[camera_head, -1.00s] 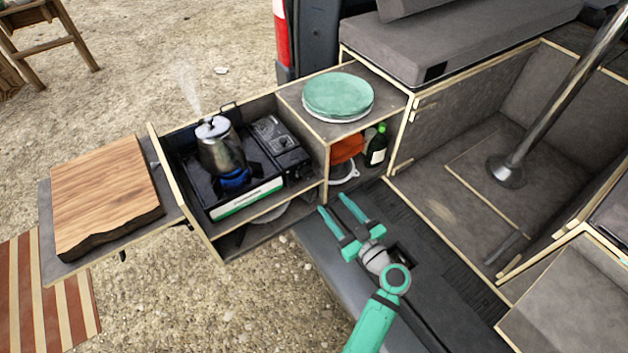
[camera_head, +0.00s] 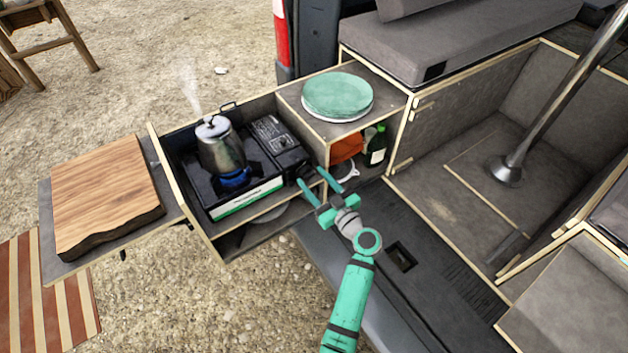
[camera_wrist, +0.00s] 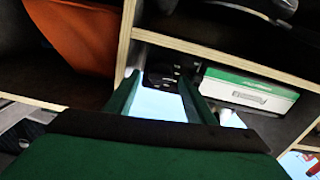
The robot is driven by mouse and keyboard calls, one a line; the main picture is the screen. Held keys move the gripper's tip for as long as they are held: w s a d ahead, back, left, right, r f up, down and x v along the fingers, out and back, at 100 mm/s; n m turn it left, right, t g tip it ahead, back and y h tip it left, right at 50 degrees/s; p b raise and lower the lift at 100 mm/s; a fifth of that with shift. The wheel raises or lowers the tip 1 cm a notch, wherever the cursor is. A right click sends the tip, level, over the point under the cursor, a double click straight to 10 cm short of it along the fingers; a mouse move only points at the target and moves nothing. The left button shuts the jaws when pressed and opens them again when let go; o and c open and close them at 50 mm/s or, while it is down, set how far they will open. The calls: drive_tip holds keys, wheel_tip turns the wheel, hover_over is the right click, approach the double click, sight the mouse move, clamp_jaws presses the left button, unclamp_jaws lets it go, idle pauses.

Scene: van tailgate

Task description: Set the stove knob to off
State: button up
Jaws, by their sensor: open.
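The portable stove (camera_head: 245,198) sits in the pulled-out drawer, with a lit blue flame under a steaming metal pot (camera_head: 220,150). Its control panel (camera_head: 275,137) is on the right side. The knob is too small to make out for sure; its setting cannot be read. My gripper (camera_head: 320,182) is open and empty, just in front of the stove's right front corner, beside the shelf divider. In the wrist view the stove's green and white front (camera_wrist: 250,92) is at right, and a dark part of the stove shows between my fingers (camera_wrist: 163,95).
A cabinet shelf (camera_head: 300,100) with green plates (camera_head: 338,95) on top stands right of the stove. An orange cloth (camera_head: 346,148) and a green bottle (camera_head: 377,146) are inside it. A wooden board (camera_head: 105,195) lies at left. The van floor at right is clear.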

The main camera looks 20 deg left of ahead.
drive_tip(key=c, duration=1.1)
drive_tip(key=shift+o, duration=0.2)
drive_tip(key=shift+m, duration=0.4)
drive_tip(key=m, duration=0.3)
drive_tip(key=shift+w+m, duration=0.1)
drive_tip(key=shift+m, duration=0.3)
drive_tip(key=m, duration=0.5)
drive_tip(key=shift+m, duration=0.3)
drive_tip(key=m, duration=0.4)
drive_tip(key=shift+w+f, duration=0.1)
drive_tip(key=shift+d+f+m, duration=0.1)
drive_tip(key=shift+m, duration=2.3)
